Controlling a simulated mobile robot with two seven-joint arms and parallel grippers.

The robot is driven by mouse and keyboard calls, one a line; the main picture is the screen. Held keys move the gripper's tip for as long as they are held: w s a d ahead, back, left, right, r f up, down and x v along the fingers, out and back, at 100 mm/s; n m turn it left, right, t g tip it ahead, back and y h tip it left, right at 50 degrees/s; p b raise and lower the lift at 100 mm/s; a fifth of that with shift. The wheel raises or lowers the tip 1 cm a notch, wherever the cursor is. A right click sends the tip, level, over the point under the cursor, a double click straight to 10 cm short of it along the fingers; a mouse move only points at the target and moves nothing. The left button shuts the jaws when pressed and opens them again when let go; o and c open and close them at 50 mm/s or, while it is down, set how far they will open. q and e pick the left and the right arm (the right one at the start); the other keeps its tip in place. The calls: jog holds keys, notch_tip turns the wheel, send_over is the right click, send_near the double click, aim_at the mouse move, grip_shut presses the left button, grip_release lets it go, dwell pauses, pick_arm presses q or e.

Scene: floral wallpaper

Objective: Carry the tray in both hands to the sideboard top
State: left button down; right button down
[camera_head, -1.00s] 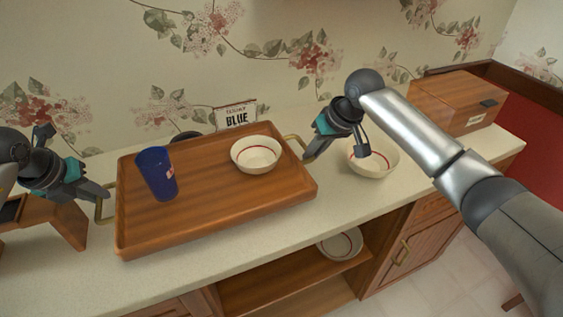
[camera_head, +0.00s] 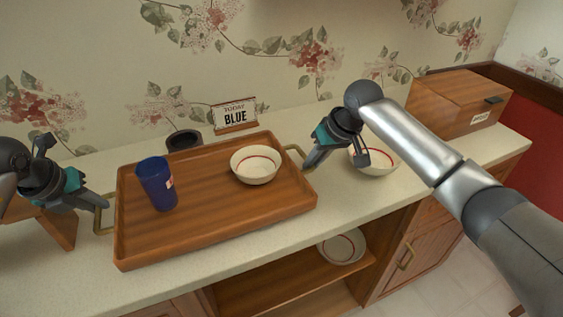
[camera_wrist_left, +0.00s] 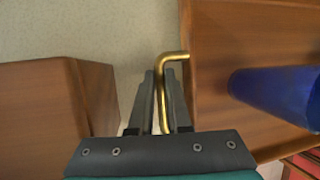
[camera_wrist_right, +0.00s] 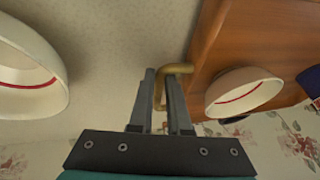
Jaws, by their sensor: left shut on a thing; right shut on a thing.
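The wooden tray (camera_head: 215,212) is over the pale sideboard top (camera_head: 258,240); I cannot tell whether it touches the top. It bears a blue cup (camera_head: 158,185) on its left and a white bowl with a red ring (camera_head: 255,167) on its right. My left gripper (camera_head: 103,204) is shut on the tray's left brass handle, which shows in the left wrist view (camera_wrist_left: 163,90). My right gripper (camera_head: 310,160) is shut on the right brass handle, which shows in the right wrist view (camera_wrist_right: 160,90). Cup and bowl both stand upright.
A second bowl (camera_head: 376,160) stands right of the tray, partly behind my right gripper. A dark pot (camera_head: 184,141) and a sign reading BLUE (camera_head: 235,115) stand behind it. A wooden box (camera_head: 460,103) is at the right, another wooden piece (camera_head: 60,228) at the left. A bowl (camera_head: 342,246) sits on the shelf below.

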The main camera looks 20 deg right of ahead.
pick_arm(q)
jog(key=shift+f+b, duration=0.5)
jog(key=shift+f, duration=0.1)
pick_arm(e)
jog(key=shift+f, duration=0.55)
pick_arm(q)
jog(key=c, duration=1.3)
grip_release()
pick_arm(e)
jog(key=c, duration=1.3)
grip_release()
jog(key=shift+f, duration=0.1)
pick_arm(q)
jog(key=o, duration=0.4)
pick_arm(e)
jog(key=o, duration=0.4)
pick_arm(q)
jog(key=shift+o, duration=0.2)
pick_arm(e)
jog(key=shift+o, duration=0.2)
pick_arm(q)
jog(key=shift+r, duration=0.1)
